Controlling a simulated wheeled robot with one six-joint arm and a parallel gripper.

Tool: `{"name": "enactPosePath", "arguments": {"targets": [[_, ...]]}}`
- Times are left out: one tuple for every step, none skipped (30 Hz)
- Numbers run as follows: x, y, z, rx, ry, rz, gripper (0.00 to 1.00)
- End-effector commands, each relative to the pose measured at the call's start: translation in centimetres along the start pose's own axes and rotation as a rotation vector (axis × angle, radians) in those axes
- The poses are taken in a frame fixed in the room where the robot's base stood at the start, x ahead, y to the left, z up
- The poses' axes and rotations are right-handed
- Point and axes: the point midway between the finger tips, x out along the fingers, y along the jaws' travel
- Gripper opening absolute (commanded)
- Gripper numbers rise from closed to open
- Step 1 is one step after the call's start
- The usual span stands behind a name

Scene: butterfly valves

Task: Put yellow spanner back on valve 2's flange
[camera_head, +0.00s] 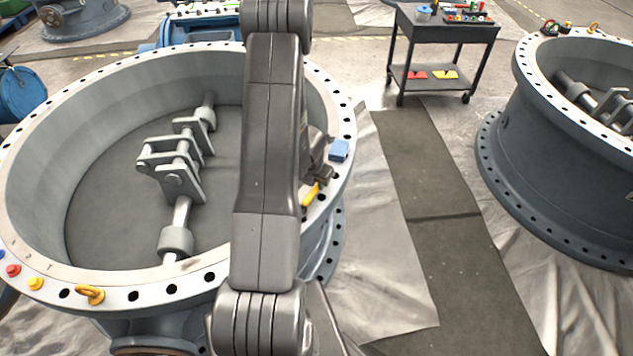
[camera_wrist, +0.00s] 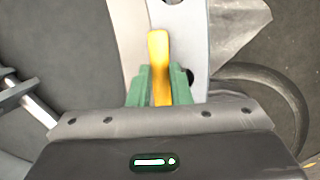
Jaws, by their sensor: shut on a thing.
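The yellow spanner (camera_wrist: 159,45) is between the green fingers of my gripper (camera_wrist: 158,82) in the wrist view. Its yellow end points away from the gripper, over the pale flange ring. The spanner also shows in the head view (camera_head: 310,196), at the right side of the near valve's flange (camera_head: 343,118). My gripper (camera_head: 318,175) is there too, partly hidden by my arm. It is shut on the spanner. I cannot tell whether the spanner touches the flange. No readable number marks which valve is valve 2.
A blue block (camera_head: 339,150) sits on the flange close to my gripper. A yellow lifting eye (camera_head: 90,294), a red knob (camera_head: 13,270) and a yellow knob (camera_head: 36,283) are on the front left rim. A tool cart (camera_head: 443,30) and a second valve (camera_head: 555,140) stand to the right.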

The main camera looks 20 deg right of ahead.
Motion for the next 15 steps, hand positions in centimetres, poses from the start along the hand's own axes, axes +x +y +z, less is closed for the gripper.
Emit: {"name": "enactPosePath", "arguments": {"targets": [[-0.04, 0.01, 0.02, 0.0, 0.0, 0.0, 0.0], [-0.04, 0.01, 0.02, 0.0, 0.0, 0.0, 0.23], [-0.04, 0.01, 0.02, 0.0, 0.0, 0.0, 0.31], [-0.04, 0.01, 0.02, 0.0, 0.0, 0.0, 0.37], [-0.03, 0.0, 0.01, 0.0, 0.0, 0.0, 0.43], [-0.03, 0.0, 0.01, 0.0, 0.0, 0.0, 0.43], [-0.03, 0.0, 0.01, 0.0, 0.0, 0.0, 0.43], [-0.03, 0.0, 0.01, 0.0, 0.0, 0.0, 0.43], [-0.03, 0.0, 0.01, 0.0, 0.0, 0.0, 0.43], [-0.03, 0.0, 0.01, 0.0, 0.0, 0.0, 0.43], [-0.02, 0.0, 0.01, 0.0, 0.0, 0.0, 0.43], [-0.01, -0.01, -0.01, 0.0, 0.0, 0.0, 0.43], [-0.04, 0.0, -0.01, 0.0, 0.0, 0.0, 0.43], [-0.12, 0.0, 0.0, 0.0, 0.0, 0.0, 0.43], [-0.29, 0.0, 0.02, 0.0, 0.0, 0.0, 0.43]]}}
